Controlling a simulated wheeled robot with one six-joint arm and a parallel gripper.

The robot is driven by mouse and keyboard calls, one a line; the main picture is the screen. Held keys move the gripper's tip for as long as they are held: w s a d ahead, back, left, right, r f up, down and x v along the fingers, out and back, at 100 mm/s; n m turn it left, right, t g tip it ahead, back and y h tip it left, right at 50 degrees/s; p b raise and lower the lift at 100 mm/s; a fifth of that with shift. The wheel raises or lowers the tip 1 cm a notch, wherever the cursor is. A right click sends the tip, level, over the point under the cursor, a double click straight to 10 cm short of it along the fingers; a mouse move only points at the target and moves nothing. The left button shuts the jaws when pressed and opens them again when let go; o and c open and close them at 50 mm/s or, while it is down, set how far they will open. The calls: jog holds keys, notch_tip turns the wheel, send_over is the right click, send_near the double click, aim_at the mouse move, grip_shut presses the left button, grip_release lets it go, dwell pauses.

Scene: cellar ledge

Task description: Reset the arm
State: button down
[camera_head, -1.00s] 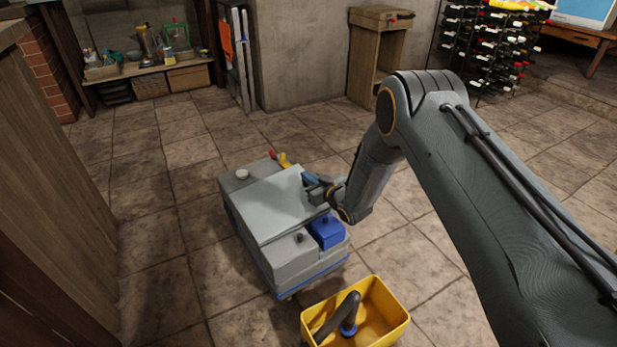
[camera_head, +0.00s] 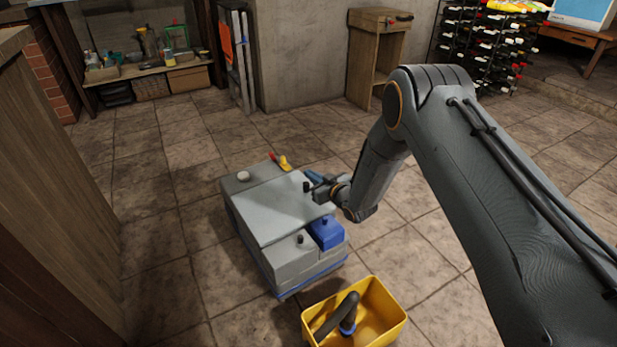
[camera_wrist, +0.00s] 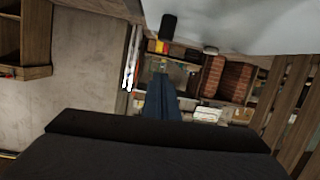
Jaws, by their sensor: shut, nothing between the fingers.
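My gripper (camera_head: 312,182) is over the far right part of a grey cart, at the end of my bent arm. Its fingers are shut with nothing between them. In the wrist view the shut blue fingers (camera_wrist: 160,100) point at the far shelf area. The grey cart (camera_head: 275,215) stands on the tiled floor, with a pale flat top, a white round knob, and a blue box (camera_head: 327,232) at its near right corner. Whether the fingers touch the cart top cannot be told.
A yellow bucket (camera_head: 386,318) with a dark curved part inside is close by in front. A wooden stand (camera_head: 377,50) and a wine rack (camera_head: 487,45) are at the back. A low shelf (camera_head: 150,68) stands at the back left. The floor left of the cart is clear.

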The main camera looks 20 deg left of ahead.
jog(key=p+v, duration=0.2)
jog(key=v, duration=0.6)
jog(key=s+d+r+m+g+h, duration=0.1)
jog(key=s+d+r+h, duration=0.25)
jog(key=r, duration=0.35)
jog(key=s+d+r+m+g+h, duration=0.1)
jog(key=s+d+r+g+h, duration=0.15)
jog(key=s+r, duration=0.35)
jog(key=s+d+r+m+g+h, duration=0.15)
jog(key=s+d+r, duration=0.3)
jog(key=s, duration=0.55)
jog(key=s+d+r+g+h, duration=0.25)
jog(key=s+d, duration=0.25)
jog(key=s, duration=0.5)
jog(key=s+d+r+m+g+h, duration=0.15)
jog(key=s+d+r, duration=0.3)
jog(key=s, duration=0.65)
jog(key=d+r+m+p, duration=0.3)
jog(key=d+r+p, duration=0.7)
jog(key=r+p, duration=0.3)
jog(key=d+r+m+p, duration=0.3)
jog(key=d+r+p, duration=0.8)
jog(key=p, duration=0.5)
notch_tip(320, 180, up, 3)
jog(key=shift+d+f+m+h, duration=0.15)
jog(key=shift+d+m+h, duration=0.15)
jog(key=shift+h, duration=0.05)
